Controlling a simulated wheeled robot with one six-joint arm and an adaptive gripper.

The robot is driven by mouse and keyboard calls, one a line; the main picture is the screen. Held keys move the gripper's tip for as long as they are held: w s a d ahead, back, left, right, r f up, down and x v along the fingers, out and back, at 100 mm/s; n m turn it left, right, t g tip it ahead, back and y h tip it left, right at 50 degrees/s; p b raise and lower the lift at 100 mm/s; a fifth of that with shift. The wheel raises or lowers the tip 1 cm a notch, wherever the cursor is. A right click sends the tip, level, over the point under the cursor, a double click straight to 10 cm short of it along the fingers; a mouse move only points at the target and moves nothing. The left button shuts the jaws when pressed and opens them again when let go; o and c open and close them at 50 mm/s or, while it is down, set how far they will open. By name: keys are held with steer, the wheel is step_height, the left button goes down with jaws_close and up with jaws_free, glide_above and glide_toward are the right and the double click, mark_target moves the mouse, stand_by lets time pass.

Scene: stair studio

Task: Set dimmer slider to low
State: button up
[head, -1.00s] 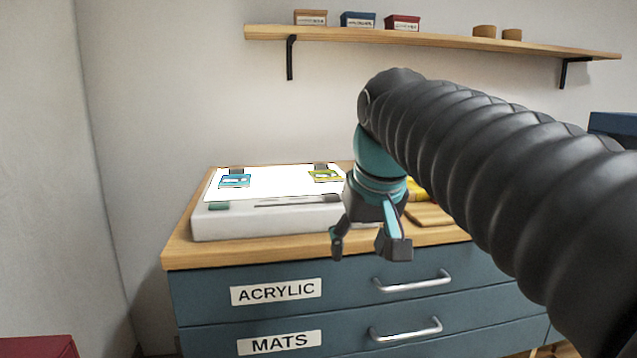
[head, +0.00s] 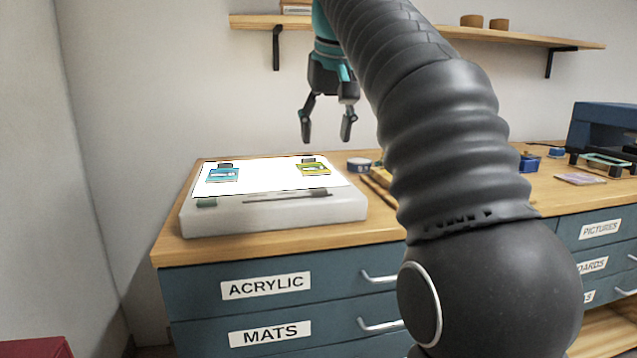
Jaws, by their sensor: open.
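A white light box (head: 280,220) with a glowing top sits on the wooden counter. A thin dark slider slot (head: 275,198) runs along its front strip. The slot looks thicker and darker toward its right end (head: 318,194), where the knob seems to be, but it is too small to be sure. My gripper (head: 327,134) is open and empty, pointing down, in the air above the back right part of the box, touching nothing.
A blue card (head: 222,175) and a yellow card (head: 313,168) lie on the lit top. A small round tin (head: 359,165) stands right of the box. A wall shelf (head: 400,31) runs behind. A blue machine (head: 603,130) stands at the far right. My arm hides the counter's middle.

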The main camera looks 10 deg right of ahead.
mark_target(319, 190)
steer(key=b+x, duration=0.2)
steer(key=x, duration=1)
steer(key=shift+f, duration=0.15)
jaws_close()
